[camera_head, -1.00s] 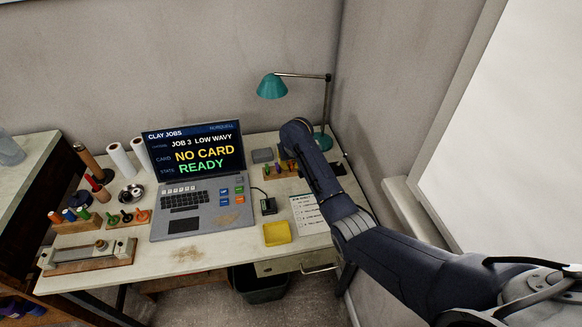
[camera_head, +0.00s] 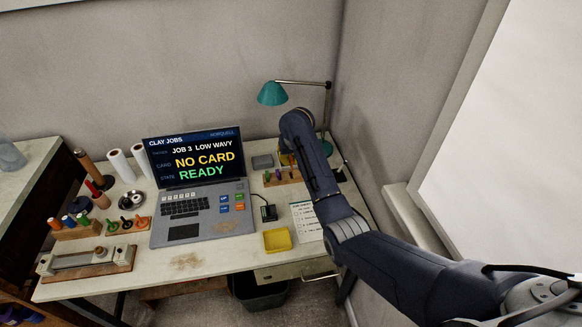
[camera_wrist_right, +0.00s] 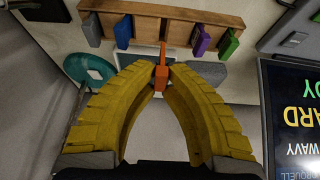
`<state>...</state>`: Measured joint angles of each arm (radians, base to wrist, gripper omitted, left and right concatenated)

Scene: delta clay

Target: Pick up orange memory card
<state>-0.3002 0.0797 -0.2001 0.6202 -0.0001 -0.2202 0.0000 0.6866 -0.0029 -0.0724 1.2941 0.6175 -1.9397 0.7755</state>
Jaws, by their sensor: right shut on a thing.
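My right gripper (camera_wrist_right: 161,78) has ribbed yellow fingers, and their tips are closed on the orange memory card (camera_wrist_right: 161,77). The card lies between the fingertips in the right wrist view, with a thin orange part reaching over the front of the wooden card rack (camera_wrist_right: 180,15). I cannot tell if it still touches the rack. In the head view the right gripper (camera_head: 288,159) is mostly hidden behind my arm, above the back right of the desk near the rack (camera_head: 290,180). My left gripper is not in view.
Blue (camera_wrist_right: 122,31), purple (camera_wrist_right: 201,38) and green (camera_wrist_right: 229,43) cards stand in the rack. A teal lamp (camera_head: 272,93) stands behind my arm. The laptop (camera_head: 203,211) reads NO CARD. A yellow tray (camera_head: 277,240), a small black device (camera_head: 268,213) and a paper sheet (camera_head: 305,215) lie in front.

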